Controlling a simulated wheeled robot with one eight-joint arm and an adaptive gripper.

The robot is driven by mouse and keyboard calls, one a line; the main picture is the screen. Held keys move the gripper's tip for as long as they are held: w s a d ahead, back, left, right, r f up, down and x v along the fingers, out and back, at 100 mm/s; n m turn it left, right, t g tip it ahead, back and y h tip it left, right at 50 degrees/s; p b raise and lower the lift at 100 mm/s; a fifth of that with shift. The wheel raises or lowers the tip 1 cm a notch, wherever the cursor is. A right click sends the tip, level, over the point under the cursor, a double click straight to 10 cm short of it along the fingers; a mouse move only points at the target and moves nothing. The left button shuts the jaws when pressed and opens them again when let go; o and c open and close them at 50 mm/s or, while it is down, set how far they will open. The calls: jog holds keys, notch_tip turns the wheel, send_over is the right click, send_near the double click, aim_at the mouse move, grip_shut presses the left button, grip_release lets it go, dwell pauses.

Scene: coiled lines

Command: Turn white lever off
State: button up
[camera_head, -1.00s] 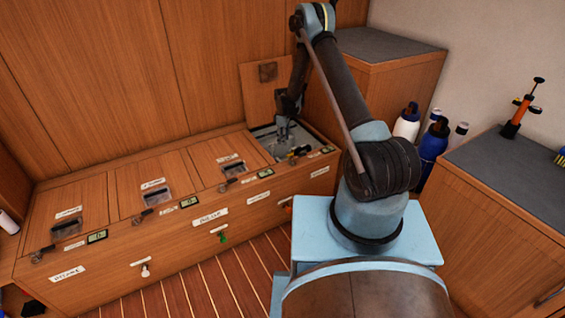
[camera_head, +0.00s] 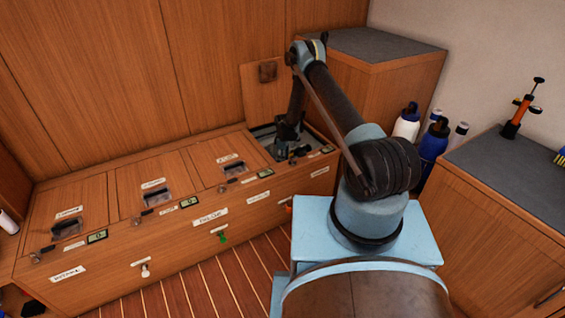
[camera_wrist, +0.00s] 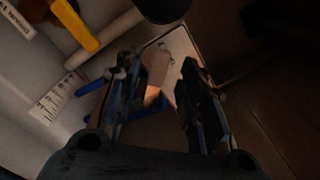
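A small white handle (camera_head: 145,270) sticks out of the front of the wooden bench at lower left. My gripper (camera_head: 283,149) is lowered into the open compartment at the bench's right end, well away from that handle. In the wrist view my gripper (camera_wrist: 158,80) has its two fingers apart, with nothing clearly held. A pale bar (camera_wrist: 108,33) lies beside a yellow handle (camera_wrist: 76,22) at upper left there; I cannot tell if the bar is a lever. Blue parts (camera_wrist: 88,88) show behind the left finger.
The raised lid (camera_head: 262,95) stands behind the compartment, and compartment walls surround the gripper. A green handle (camera_head: 222,237) is on the bench front. Bottles (camera_head: 434,140) stand right of my arm. A paper tag (camera_wrist: 58,97) is at left in the wrist view.

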jog(key=shift+f, duration=0.6)
jog(key=shift+c, duration=0.6)
